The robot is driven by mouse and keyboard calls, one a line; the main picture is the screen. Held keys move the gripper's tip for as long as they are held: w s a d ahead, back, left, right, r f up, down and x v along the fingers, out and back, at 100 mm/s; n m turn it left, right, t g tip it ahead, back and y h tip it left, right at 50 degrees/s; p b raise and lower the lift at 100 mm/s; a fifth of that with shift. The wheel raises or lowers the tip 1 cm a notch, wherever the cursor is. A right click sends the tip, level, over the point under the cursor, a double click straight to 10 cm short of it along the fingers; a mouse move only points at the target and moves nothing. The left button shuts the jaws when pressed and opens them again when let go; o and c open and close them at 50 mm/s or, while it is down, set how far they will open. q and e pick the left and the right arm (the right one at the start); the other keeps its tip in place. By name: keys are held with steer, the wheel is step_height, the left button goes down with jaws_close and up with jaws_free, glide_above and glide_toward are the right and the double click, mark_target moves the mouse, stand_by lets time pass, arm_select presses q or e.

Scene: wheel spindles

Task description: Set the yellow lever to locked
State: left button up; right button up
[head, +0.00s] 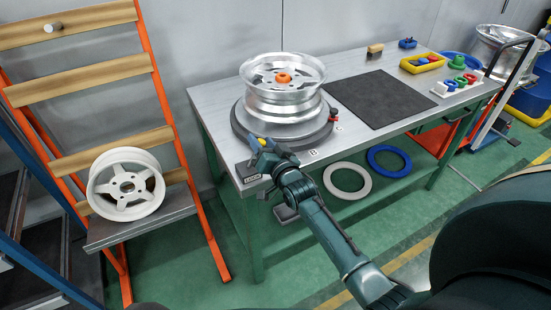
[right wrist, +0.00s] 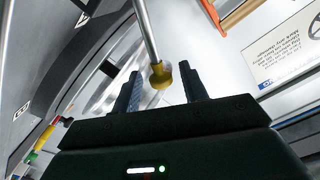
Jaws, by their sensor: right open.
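The yellow lever's knob (head: 262,141) shows at the front left of the round turntable (head: 240,130), beside a block with a LOCK label (head: 252,177). In the right wrist view the yellow knob (right wrist: 160,75) sits at the end of a thin metal rod. My right gripper (head: 266,149) is at the lever. Its two fingers (right wrist: 160,86) are apart, with the knob between them and gaps showing on both sides. The lever's base is partly hidden by my gripper in the head view. My left gripper is not in view.
A silver wheel (head: 264,100) with an orange centre piece (head: 283,76) stands on the turntable. A black mat (head: 380,98) lies to the right. A white wheel (head: 126,184) stands on the left rack.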

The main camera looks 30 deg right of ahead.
steer(key=s, duration=1)
steer(key=shift+s+d, duration=0.2)
steer(key=shift+s, duration=0.15)
steer(key=s+a+f+n+g+y, duration=0.1)
steer(key=s+a+f+n+g, duration=0.2)
steer(key=s, duration=0.6)
steer(key=s+a+f+n+g+y, duration=0.1)
steer(key=s+a+f+n+g, duration=0.3)
steer(key=s+a+f, duration=0.3)
steer(key=s+f+n, duration=0.1)
steer(key=s, duration=0.2)
steer(key=shift+s+f+n+y, duration=0.15)
steer(key=shift+s+n+y, duration=0.05)
steer(key=shift+n+y, duration=0.2)
